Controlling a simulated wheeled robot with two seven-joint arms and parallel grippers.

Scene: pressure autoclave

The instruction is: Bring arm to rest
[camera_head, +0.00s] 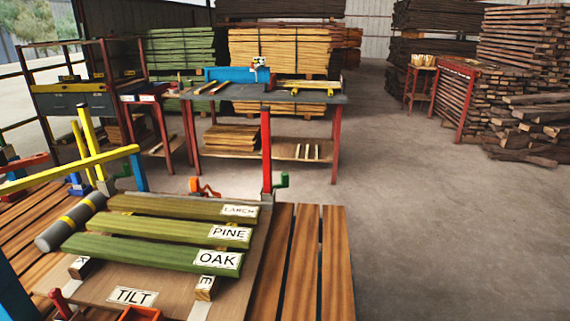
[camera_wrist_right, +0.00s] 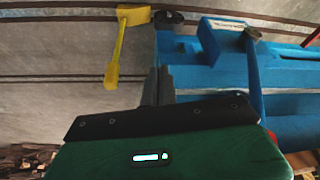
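In the right wrist view, my right gripper (camera_wrist_right: 158,72) shows its green body, a black bar across it and two dark fingers. The fingers stand side by side, with no visible gap and nothing seen between them. Behind them is blue equipment (camera_wrist_right: 195,72) with a yellow lever (camera_wrist_right: 118,45) at its upper left. I cannot tell how far the fingertips are from it. Neither gripper can be made out in the head view, and my left gripper is not in view.
A board (camera_head: 85,288) carries green timbers labelled LARCH (camera_head: 165,207), PINE (camera_head: 150,229) and OAK (camera_head: 140,250). A grey cylinder (camera_head: 70,222) and yellow bars (camera_head: 70,170) are at left. A workbench (camera_head: 300,97) stands behind. Concrete floor at right is clear.

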